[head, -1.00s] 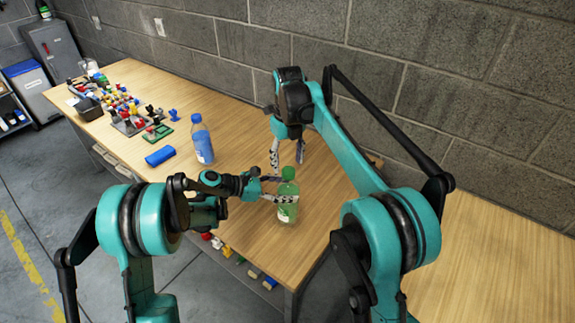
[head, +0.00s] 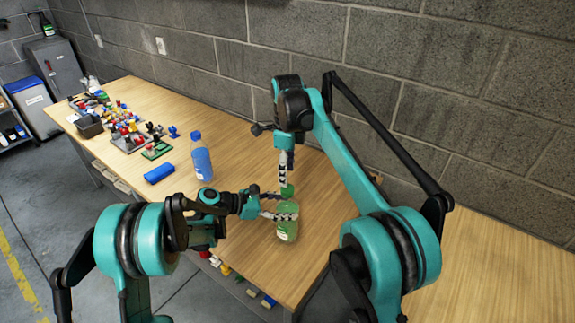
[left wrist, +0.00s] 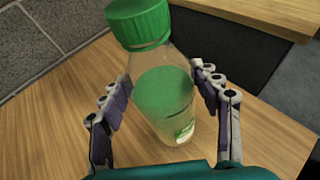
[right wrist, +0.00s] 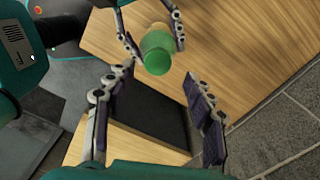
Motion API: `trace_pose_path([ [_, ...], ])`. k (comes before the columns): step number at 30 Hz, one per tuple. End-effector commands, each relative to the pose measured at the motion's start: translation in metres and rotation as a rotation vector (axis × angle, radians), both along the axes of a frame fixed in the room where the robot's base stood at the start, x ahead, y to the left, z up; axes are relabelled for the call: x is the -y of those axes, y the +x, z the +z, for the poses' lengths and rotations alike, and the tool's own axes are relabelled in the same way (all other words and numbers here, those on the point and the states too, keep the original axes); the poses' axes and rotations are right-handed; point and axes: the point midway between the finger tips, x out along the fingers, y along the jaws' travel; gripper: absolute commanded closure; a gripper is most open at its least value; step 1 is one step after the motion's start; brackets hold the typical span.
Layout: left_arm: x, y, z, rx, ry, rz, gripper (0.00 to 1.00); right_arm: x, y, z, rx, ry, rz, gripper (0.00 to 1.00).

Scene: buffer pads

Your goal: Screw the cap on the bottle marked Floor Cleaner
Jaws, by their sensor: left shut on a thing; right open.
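A clear bottle with green liquid (head: 288,228) and a green cap (head: 287,190) stands upright near the table's front edge. The cap sits over its neck in the left wrist view (left wrist: 138,20); how tightly it is threaded cannot be told. A partial label shows, but its words are unreadable. My left gripper (head: 281,206) is shut around the bottle's body, one finger on each side. My right gripper (head: 285,177) is above the cap, pointing down. In the right wrist view its fingers are open and empty, and the cap (right wrist: 158,62) shows beyond the fingertips.
A blue bottle (head: 201,160) stands to the left on the wooden table (head: 235,150), with a blue block-like item (head: 159,172) beside it. Several coloured pieces (head: 125,130) crowd the far left end. A grey block wall (head: 420,70) runs behind. The table's right side is clear.

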Motion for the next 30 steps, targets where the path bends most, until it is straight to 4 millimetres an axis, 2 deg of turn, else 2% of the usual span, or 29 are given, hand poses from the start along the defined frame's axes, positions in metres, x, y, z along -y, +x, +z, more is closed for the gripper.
trace_pose_path([
  [3, 0.000, 0.000, 0.000, -0.001, 0.001, -0.001, 1.00, 0.000, 0.000, 0.002, 0.002, 0.001, 0.294, 0.46],
  [30, 0.000, 0.000, 0.000, -0.001, 0.001, -0.001, 1.00, 0.002, -0.002, 0.019, 0.014, 0.007, 2.583, 0.46],
])
